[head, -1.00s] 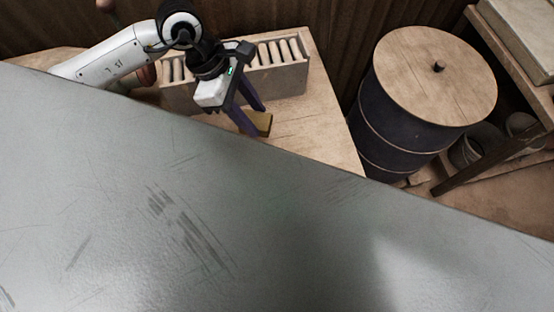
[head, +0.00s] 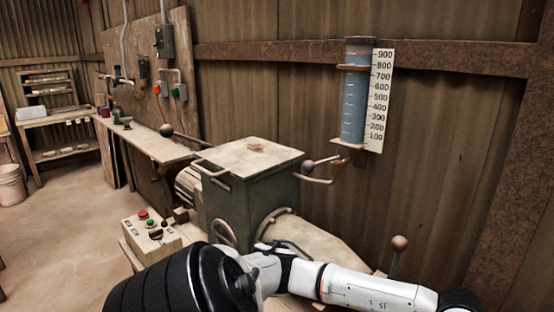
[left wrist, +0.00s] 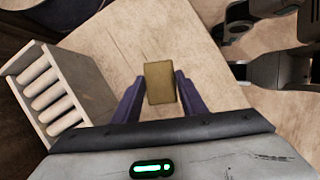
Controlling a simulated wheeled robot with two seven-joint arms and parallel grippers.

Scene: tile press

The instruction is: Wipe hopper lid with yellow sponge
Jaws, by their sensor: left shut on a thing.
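The hopper lid (head: 250,158) is the flat, beige, worn top of a dark green box in the middle of the head view. A reddish-brown stain lies near its middle. In the left wrist view my left gripper (left wrist: 159,76) is shut on the yellow sponge (left wrist: 161,88), a small dull yellow block between its purple fingers. A pale wooden surface lies below it; I cannot tell whether the sponge touches it. The head view shows a white arm of mine low in front, but neither gripper.
A rack with pale rods (left wrist: 55,93) stands left of the gripper in the wrist view. Dark grey metal parts (left wrist: 270,65) are at upper right. In the head view, a control box (head: 150,235), a ball-ended lever (head: 398,252) and a gauge tube (head: 355,95) surround the machine.

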